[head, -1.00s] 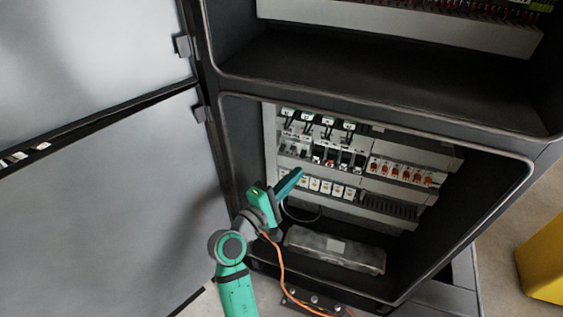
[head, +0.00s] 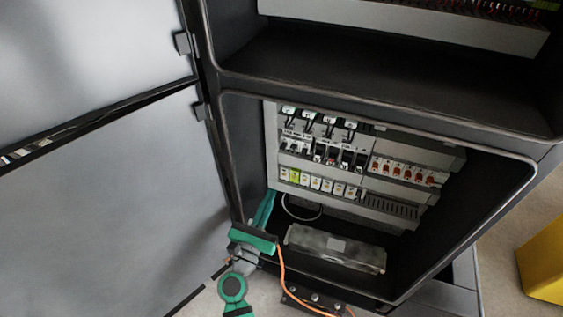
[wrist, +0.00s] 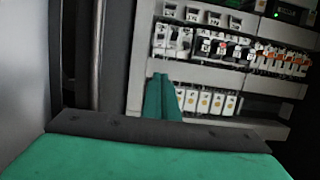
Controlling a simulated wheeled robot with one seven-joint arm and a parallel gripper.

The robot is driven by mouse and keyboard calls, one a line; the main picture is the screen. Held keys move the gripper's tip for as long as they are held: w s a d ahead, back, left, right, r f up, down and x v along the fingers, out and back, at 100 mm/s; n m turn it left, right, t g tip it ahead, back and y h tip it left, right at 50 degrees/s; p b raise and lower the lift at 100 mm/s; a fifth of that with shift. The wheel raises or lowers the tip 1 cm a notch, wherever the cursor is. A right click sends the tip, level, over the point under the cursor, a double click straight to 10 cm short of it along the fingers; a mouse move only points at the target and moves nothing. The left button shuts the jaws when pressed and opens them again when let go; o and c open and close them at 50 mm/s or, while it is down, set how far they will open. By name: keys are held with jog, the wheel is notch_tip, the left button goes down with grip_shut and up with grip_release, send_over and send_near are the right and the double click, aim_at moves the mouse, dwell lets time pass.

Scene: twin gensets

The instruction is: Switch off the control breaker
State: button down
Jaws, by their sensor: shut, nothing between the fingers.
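Breakers (head: 325,155) stand in a row on the back panel of the lower cabinet bay, some with red or black fronts. They also show in the wrist view (wrist: 205,45). Orange-marked breakers (head: 402,171) sit to their right. The labels are too small to read, so I cannot tell which is the control breaker. My gripper (head: 267,197) is shut and empty at the bay's left side, below and left of the breakers and apart from them. In the wrist view its green fingers (wrist: 160,95) point up toward the panel, hiding part of the lower row.
White modules (head: 318,184), one green, line the row below the breakers. A grey box (head: 335,248) lies on the bay floor. The open door (head: 110,215) stands close on the left. An orange cable (head: 283,270) hangs in front. Open space lies before the panel.

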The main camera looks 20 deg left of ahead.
jog(key=shift+w, duration=0.1)
jog(key=shift+w+d+r, duration=0.1)
jog(key=shift+w+r, duration=1)
jog(key=shift+w, duration=0.5)
jog(key=shift+w+r, duration=1.05)
jog(key=shift+w, duration=0.5)
jog(key=shift+w+d+r, duration=0.1)
jog(key=shift+w+r, duration=1)
jog(key=shift+w, duration=0.5)
